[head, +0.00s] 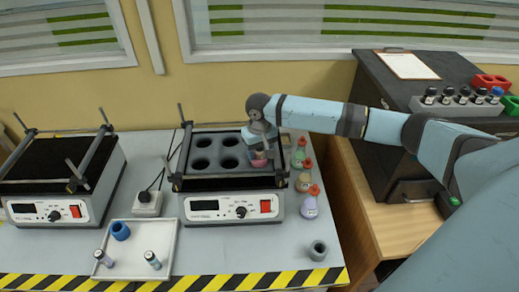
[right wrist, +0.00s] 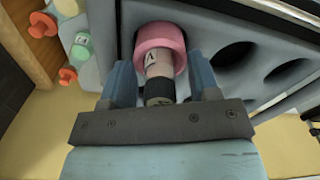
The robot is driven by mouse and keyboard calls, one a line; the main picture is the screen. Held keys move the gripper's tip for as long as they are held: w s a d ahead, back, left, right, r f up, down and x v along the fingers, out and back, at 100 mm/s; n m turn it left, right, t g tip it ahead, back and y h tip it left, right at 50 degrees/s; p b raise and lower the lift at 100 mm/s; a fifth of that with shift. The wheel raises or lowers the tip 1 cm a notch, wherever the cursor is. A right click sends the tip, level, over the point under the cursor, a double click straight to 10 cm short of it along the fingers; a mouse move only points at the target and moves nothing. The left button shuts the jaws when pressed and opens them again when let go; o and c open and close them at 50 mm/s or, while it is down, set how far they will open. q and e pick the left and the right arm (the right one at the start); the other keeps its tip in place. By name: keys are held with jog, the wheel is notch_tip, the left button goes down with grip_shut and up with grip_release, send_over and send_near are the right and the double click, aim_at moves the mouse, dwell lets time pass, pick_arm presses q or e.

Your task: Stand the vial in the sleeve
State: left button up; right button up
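In the right wrist view, a pink sleeve (right wrist: 160,39) sits in the grey block with round holes. A vial (right wrist: 157,68) with a pale label and dark cap has its far end inside the sleeve's ring; how deep it sits is hidden. My right gripper (right wrist: 160,85) is around the vial's capped end, with a visible gap between each finger and the vial. In the head view, my right gripper (head: 260,152) is over the right part of the block, and the pink sleeve (head: 259,162) shows just below it. My left gripper is not in view.
The block belongs to a shaker (head: 232,206) with raised bars; a second shaker (head: 65,206) stands left. A white tray (head: 128,271) holds a blue sleeve (head: 121,230) and two vials. Flasks (head: 309,207) stand close right of the shaker. A grey sleeve (head: 318,250) stands front right.

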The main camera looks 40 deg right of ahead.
notch_tip(320, 180, up, 12)
jog(key=shift+r+b, duration=0.2)
jog(key=shift+b, duration=0.1)
dwell(0.4)
dwell(0.4)
jog(key=s+a+f+n+t+y, duration=0.2)
jog(key=s+a+f+n, duration=0.3)
jog(key=s+a+f, duration=0.85)
jog(key=s+d+m+t+h, duration=0.1)
jog(key=s+d+t+h, duration=0.15)
jog(key=s, duration=1.65)
jog(key=w+a+f+t+y+p, duration=0.3)
jog(key=w+a+f+t+p, duration=0.2)
jog(key=a+f+t+p, duration=0.1)
jog(key=shift+w+f+n+y+p, duration=0.2)
jog(key=shift+f+n+y+p, duration=0.15)
jog(key=shift+f+n+p, duration=0.15)
